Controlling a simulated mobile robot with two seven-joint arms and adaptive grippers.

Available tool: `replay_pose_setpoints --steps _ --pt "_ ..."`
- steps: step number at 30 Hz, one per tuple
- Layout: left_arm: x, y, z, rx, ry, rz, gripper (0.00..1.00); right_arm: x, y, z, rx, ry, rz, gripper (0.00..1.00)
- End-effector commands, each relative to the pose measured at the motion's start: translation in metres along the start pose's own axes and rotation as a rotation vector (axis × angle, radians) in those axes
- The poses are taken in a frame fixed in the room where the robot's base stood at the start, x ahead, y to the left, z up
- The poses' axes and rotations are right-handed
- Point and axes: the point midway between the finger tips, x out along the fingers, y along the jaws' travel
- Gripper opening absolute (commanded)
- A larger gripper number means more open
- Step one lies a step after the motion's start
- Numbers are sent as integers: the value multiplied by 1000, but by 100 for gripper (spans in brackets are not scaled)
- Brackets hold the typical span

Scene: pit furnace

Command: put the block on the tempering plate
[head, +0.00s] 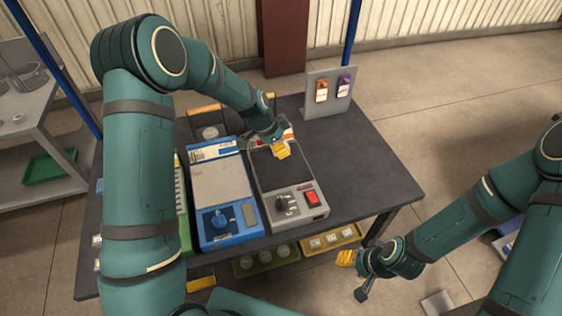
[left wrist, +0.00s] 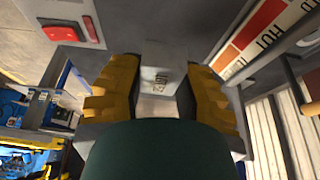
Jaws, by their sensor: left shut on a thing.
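My left gripper (head: 281,150) is over the back of a grey heating unit with a dark plate (head: 283,172), a black dial and a red switch. In the left wrist view, its yellow fingers (left wrist: 160,95) are shut on a small grey metal block (left wrist: 163,55) with stamped marks. The block is hardly visible in the head view, and I cannot tell whether it touches the plate. A blue unit with a pale plate (head: 219,183) stands to the left. No readable label tells which is the tempering plate. My right gripper (head: 347,258) hangs low beyond the table's front edge.
A red and white label reading HOT (left wrist: 262,38) stands close by my left gripper. The table's right side (head: 355,165) is clear.

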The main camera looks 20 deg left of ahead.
Motion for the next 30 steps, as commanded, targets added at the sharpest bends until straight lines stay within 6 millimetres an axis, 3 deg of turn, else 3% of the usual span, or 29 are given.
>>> replay_pose_setpoints --steps 3,15,28,29,30 --pt "21 0 9 -1 -1 1 0 5 2 0 0 2 0 47" --pt "60 0 25 -1 0 -1 0 13 5 -2 -1 7 0 47" --pt "65 -1 27 0 1 -2 0 17 6 -2 -1 9 1 47" --pt "64 0 27 -1 0 -1 48 16 6 -2 -1 9 1 47" --pt "64 0 27 0 0 -1 59 16 6 -2 -1 9 1 47"
